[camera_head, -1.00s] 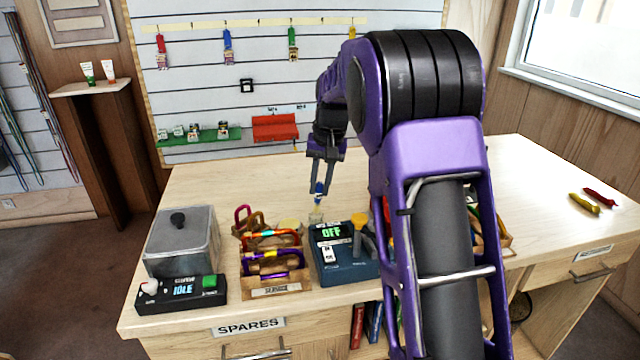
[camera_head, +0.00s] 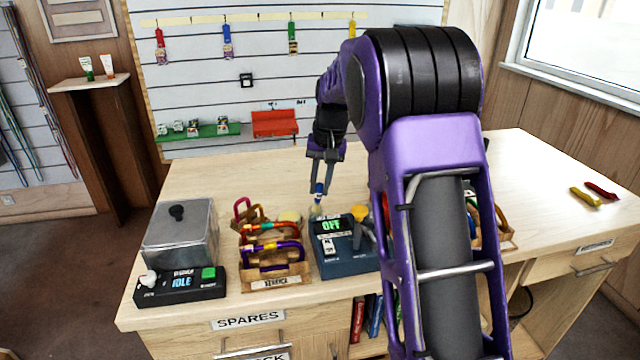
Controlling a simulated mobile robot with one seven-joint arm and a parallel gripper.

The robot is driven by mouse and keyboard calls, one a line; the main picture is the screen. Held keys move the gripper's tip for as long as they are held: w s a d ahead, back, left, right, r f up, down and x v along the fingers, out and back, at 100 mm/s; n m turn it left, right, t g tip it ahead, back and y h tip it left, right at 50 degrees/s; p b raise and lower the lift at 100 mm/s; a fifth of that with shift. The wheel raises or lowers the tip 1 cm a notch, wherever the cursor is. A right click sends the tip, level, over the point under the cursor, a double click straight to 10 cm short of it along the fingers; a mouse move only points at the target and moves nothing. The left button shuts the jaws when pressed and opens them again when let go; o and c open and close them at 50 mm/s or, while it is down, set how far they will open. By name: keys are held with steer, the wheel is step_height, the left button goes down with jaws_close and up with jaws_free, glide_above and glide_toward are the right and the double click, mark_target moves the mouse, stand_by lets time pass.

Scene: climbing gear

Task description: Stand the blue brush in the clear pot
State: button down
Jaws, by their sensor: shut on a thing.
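My gripper (camera_head: 319,187) points down over the bench, behind the dark blue box with the OFF display. It is shut on the blue brush (camera_head: 319,194), which hangs roughly upright below the fingers. A small clear pot (camera_head: 316,211) shows faintly on the bench directly under the brush, partly hidden behind the blue box. The brush's lower end is at the pot's mouth or inside it; I cannot tell which at this size.
The blue OFF box (camera_head: 340,262) stands just in front of the pot. A wooden tray (camera_head: 275,282) with several coloured carabiners is to its left, and a grey lidded tank (camera_head: 180,238) further left. My arm hides the bench right of centre. The bench behind is clear.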

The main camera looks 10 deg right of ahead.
steer(key=shift+f, duration=0.25)
steer(key=shift+f+b, duration=0.45)
steer(key=shift+f, duration=0.25)
steer(key=c, duration=0.7)
jaws_free()
steer(key=shift+r, duration=0.15)
steer(key=s+r, duration=0.1)
steer(key=r, duration=0.4)
steer(key=d+r+p, duration=0.1)
steer(key=r, duration=0.5)
steer(key=s+d+r+p, duration=0.1)
steer(key=r, duration=0.5)
steer(key=shift+s, duration=0.3)
steer(key=shift+a, duration=0.1)
